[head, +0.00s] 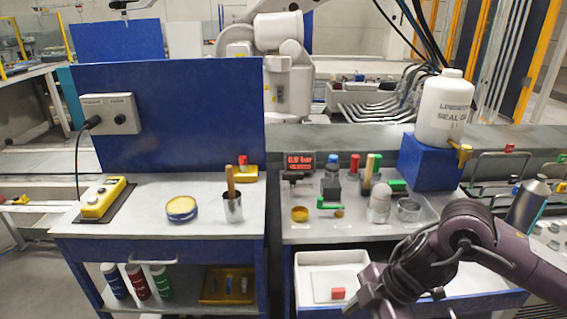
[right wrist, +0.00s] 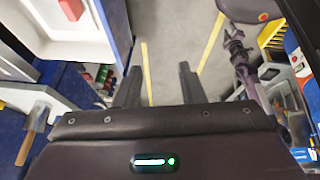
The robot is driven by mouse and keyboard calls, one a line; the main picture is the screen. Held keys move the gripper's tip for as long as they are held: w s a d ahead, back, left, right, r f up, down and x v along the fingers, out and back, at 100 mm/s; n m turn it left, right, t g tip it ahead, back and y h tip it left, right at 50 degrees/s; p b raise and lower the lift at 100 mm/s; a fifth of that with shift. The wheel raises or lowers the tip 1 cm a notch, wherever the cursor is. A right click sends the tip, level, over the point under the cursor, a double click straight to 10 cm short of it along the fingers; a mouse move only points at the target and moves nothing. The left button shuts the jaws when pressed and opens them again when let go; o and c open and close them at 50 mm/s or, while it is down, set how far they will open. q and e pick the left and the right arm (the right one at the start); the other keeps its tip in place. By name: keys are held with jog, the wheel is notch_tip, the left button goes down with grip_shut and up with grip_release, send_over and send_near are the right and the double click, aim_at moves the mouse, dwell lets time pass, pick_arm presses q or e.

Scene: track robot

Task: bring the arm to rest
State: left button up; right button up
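My right arm (head: 460,250) comes in from the right in the head view, bent over the front of the right bench. Its gripper (right wrist: 160,86) shows in the right wrist view with two dark fingers apart and nothing between them, above the grey floor. In the head view the gripper is low, beside the white tray, and its fingertips are hard to make out. A dark arm with a small gripper end (right wrist: 236,42) shows in the right wrist view, seemingly my left one; its fingers are too small to read. No left arm shows in the head view.
A white tray (head: 310,257) holding a red block (head: 338,293) is just left of my right gripper. The right bench carries a blue box (head: 428,165) with a white bottle (head: 443,108), a grey cup (head: 408,209) and several small items. The left bench has a tin (head: 181,208).

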jog(key=a+r+m+t+y, duration=0.35)
jog(key=a+t, duration=0.35)
jog(key=a, duration=0.9)
jog(key=s+d+f+m+h, duration=0.2)
jog(key=d+f+m+h, duration=0.2)
jog(key=d+m, duration=0.3)
jog(key=s+d+f+m+h, duration=0.2)
jog(key=d+f+m+h, duration=0.15)
jog(key=d, duration=0.55)
jog(key=s+d+f+m+g+h, duration=0.1)
jog(key=s+d+f+m+g, duration=0.3)
jog(key=s+d+f, duration=0.3)
notch_tip(320, 180, down, 27)
jog(key=s+a+g, duration=0.1)
jog(key=s+g, duration=0.1)
jog(key=s, duration=0.1)
jog(key=s+d+f, duration=0.3)
jog(key=s+f, duration=1.6)
jog(key=shift+s+d+f+n+g, duration=0.15)
jog(key=shift+s+n+g, duration=0.15)
jog(key=shift+s+g, duration=0.1)
